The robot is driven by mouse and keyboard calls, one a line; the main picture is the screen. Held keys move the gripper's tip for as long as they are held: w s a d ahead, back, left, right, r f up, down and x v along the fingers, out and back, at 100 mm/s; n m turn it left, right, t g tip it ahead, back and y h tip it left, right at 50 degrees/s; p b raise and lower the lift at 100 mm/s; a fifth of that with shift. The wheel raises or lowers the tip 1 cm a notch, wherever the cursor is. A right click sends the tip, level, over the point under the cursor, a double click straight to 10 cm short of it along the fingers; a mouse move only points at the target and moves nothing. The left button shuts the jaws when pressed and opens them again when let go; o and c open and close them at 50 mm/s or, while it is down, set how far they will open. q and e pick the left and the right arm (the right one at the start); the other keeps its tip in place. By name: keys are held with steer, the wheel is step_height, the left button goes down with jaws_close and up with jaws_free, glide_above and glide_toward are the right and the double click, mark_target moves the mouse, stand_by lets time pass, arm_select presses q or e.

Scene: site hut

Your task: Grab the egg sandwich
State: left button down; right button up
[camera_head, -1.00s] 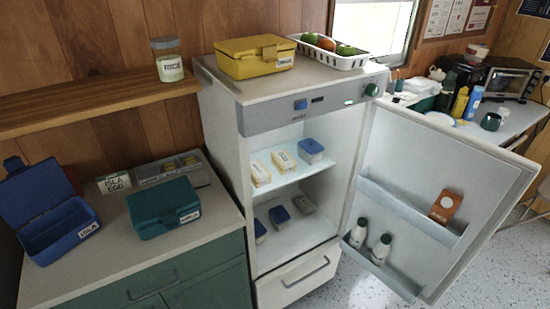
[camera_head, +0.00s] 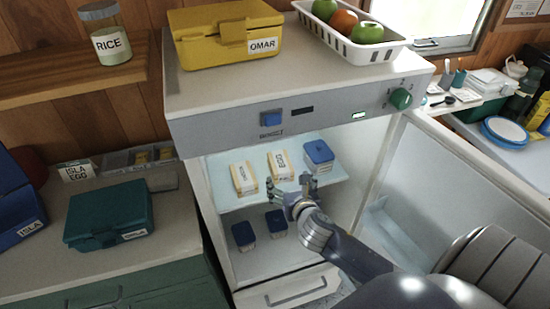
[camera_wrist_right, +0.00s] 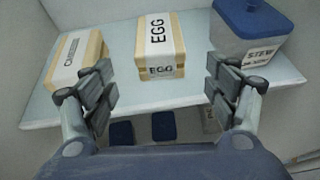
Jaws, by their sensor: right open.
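The egg sandwich (camera_head: 281,165) is a light pack with a white label on the fridge's upper shelf. In the right wrist view its label reads EGG (camera_wrist_right: 160,45), and it stands between a similar pack on the left and a blue-lidded tub on the right. My right gripper (camera_head: 290,187) is at the fridge opening, just in front of the shelf. In the right wrist view its fingers (camera_wrist_right: 160,92) are spread wide, with nothing between them, and the egg sandwich lies ahead, centred and apart from them. My left gripper is not in view.
The neighbouring pack (camera_head: 243,178) and the STEW tub (camera_head: 318,154) flank the egg sandwich closely. The shelf (camera_wrist_right: 200,90) has a front edge below the fingers. Lidded tubs (camera_head: 244,235) stand on the lower shelf. The open fridge door (camera_head: 450,165) is on the right.

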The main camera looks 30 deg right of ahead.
mark_target(282, 174)
steer(key=shift+w+r, duration=0.3)
steer(key=shift+r, duration=0.05)
steer(key=shift+w, duration=0.35)
steer(key=x, duration=0.3)
steer(key=shift+w+f, duration=0.1)
steer(key=shift+w, duration=0.15)
steer(key=x, duration=0.5)
steer(key=shift+w+d+r+p, duration=0.3)
steer(key=shift+d, duration=0.15)
steer(key=shift+w+f, duration=0.15)
steer(key=shift+w, duration=0.1)
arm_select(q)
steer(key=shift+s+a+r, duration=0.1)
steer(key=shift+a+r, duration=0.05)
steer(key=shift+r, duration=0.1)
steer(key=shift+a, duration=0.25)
arm_select(e)
steer(key=c, duration=1.2)
